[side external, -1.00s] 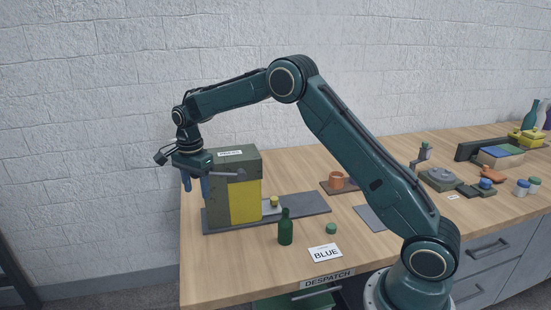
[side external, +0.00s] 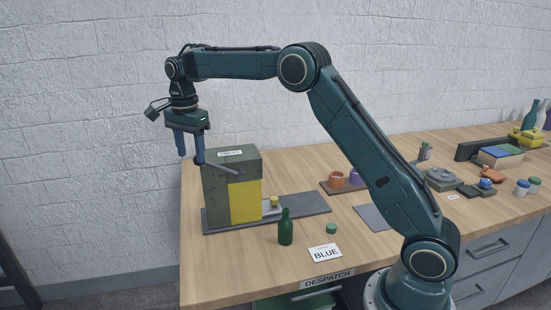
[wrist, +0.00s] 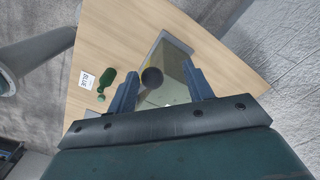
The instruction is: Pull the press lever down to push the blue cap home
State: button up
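The press (side external: 216,195) is a tall grey-green block with a yellow panel, standing on a dark base plate. Its lever (side external: 223,168) is a thin dark rod near the top, sloping down to the right. A dark round knob (wrist: 152,78) shows between my fingers in the wrist view; I take it as the lever's knob. My gripper (side external: 190,156) is above the press's left top edge, fingers pointing down. In the wrist view its fingers (wrist: 160,85) are spread apart with the knob between them, and I see no grip on it. I cannot make out a blue cap in the press.
A dark green bottle (side external: 285,230), a green cap (side external: 331,228) and a BLUE card (side external: 325,253) are in front of the press. A small yellow-topped piece (side external: 274,202) stands beside it. An orange cup (side external: 336,179) and purple cup (side external: 355,178) are behind.

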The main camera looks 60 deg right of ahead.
jog(key=shift+r, duration=1.3)
